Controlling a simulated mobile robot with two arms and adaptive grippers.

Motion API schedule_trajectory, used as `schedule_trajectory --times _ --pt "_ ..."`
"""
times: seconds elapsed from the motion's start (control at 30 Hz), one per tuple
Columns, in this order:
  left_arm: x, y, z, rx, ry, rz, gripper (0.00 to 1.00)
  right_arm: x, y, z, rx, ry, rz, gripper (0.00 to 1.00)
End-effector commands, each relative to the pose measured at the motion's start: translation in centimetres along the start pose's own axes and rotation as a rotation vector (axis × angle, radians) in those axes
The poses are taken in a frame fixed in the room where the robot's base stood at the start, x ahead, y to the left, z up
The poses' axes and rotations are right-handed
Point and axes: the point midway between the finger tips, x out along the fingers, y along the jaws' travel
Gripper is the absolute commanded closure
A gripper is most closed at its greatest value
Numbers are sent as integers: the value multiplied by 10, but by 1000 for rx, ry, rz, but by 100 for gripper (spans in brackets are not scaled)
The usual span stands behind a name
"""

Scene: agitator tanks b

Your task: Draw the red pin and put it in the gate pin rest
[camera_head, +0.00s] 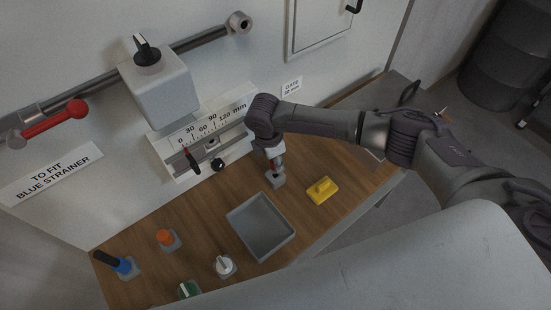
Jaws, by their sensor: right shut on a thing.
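My right gripper (274,153) reaches in from the right and points down over the wooden bench, just in front of the gauge panel's right end. It is shut on the red pin (277,166), of which only a small red part shows between the fingers. Directly below is a small grey block (279,182) on the bench, which looks like the gate pin rest. I cannot tell whether the pin's lower end is in the block or just above it. My left gripper is not in view.
The gauge panel (225,118) has a dark handle (192,160) and black knob (218,165). A grey tray (262,228) and yellow block (322,190) are near. Orange (165,237), blue (122,265), white (224,265) and green (188,289) pieces stand farther left.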

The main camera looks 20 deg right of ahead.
Motion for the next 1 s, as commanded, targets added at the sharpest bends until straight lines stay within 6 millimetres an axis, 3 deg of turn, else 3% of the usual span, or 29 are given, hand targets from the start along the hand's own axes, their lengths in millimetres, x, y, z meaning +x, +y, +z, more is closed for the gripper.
schedule_trajectory --times 1.0 --pt "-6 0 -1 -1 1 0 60 0 0 0 0 0 0 100"
